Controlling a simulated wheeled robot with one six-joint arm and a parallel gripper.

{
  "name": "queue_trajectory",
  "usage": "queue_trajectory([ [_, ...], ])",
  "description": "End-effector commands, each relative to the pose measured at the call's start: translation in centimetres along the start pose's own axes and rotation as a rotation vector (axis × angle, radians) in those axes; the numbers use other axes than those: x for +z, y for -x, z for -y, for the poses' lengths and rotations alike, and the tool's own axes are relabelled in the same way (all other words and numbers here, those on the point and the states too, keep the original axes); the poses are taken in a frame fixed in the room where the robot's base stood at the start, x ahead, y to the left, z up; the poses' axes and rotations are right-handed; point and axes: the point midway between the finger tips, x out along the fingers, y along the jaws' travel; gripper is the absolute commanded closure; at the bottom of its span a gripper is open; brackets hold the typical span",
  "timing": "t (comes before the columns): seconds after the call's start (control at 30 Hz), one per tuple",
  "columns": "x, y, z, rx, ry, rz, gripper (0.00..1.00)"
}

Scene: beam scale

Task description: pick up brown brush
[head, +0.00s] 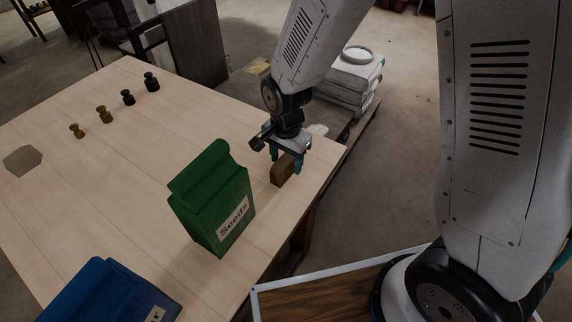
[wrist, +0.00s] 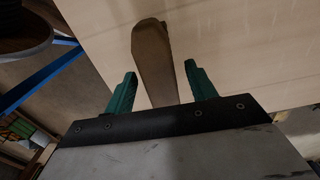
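The brown brush (head: 282,174) lies on the wooden table near its right edge, just right of the green seeds bag. In the wrist view the brush (wrist: 153,60) is a long brown piece with a rounded far end, running between the two fingers. My gripper (head: 287,163) points down at the brush with its green fingers on either side. In the wrist view my gripper (wrist: 160,70) is open, with a gap between each finger and the brush. The brush's near end is hidden behind the gripper's body.
The green seeds bag (head: 214,200) stands close left of the brush. A blue bag (head: 110,296) is at the front of the table (head: 130,160). Several small weights (head: 105,114) and a flat grey-brown hexagonal piece (head: 22,160) lie farther left. The table's middle is clear.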

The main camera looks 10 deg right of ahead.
Motion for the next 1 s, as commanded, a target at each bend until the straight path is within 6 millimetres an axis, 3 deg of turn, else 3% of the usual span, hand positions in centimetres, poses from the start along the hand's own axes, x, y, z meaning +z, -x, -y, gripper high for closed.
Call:
queue_trajectory([
  [0.03, 0.0, 0.0, 0.0, 0.000, 0.000, 0.000, 0.58],
  [0.17, 0.0, 0.0, 0.0, 0.000, 0.000, 0.000, 0.95],
  [0.53, 0.0, 0.9, 0.1, -0.002, 0.000, -0.001, 0.94],
  [1.0, 0.0, 9.2, 0.1, -0.003, 0.000, -0.001, 0.94],
])
